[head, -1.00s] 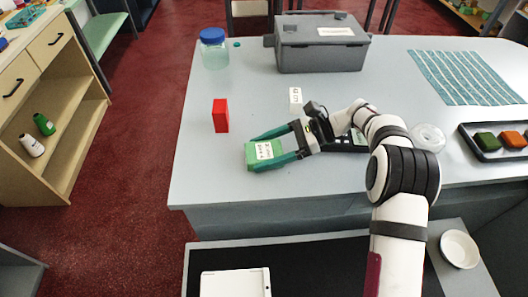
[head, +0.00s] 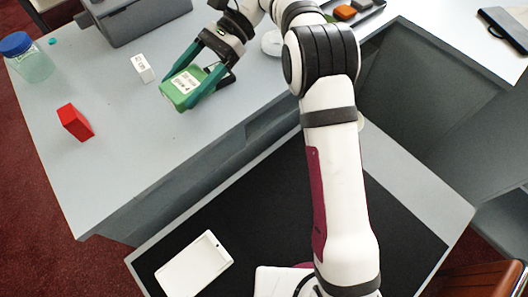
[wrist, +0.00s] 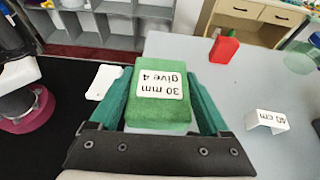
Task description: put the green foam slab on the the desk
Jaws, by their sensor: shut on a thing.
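My gripper (head: 180,91) is shut on the green foam slab (head: 185,88), one green finger along each side of it. The slab carries a white label, which reads "30 mm give 4" in the wrist view (wrist: 160,90). In the head view the slab appears over the light grey desk (head: 120,165), close to its front edge. I cannot tell how high above the top it is. The wrist view shows the slab's labelled face clear, between the fingers.
On the desk, a red block (head: 75,122) and a white "40 cm" card (head: 143,68) stand left of the slab. A blue-lidded jar (head: 28,58) and grey box (head: 135,15) are farther back. A white tray (head: 195,265) lies on the lower black surface. Front-left desk is clear.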

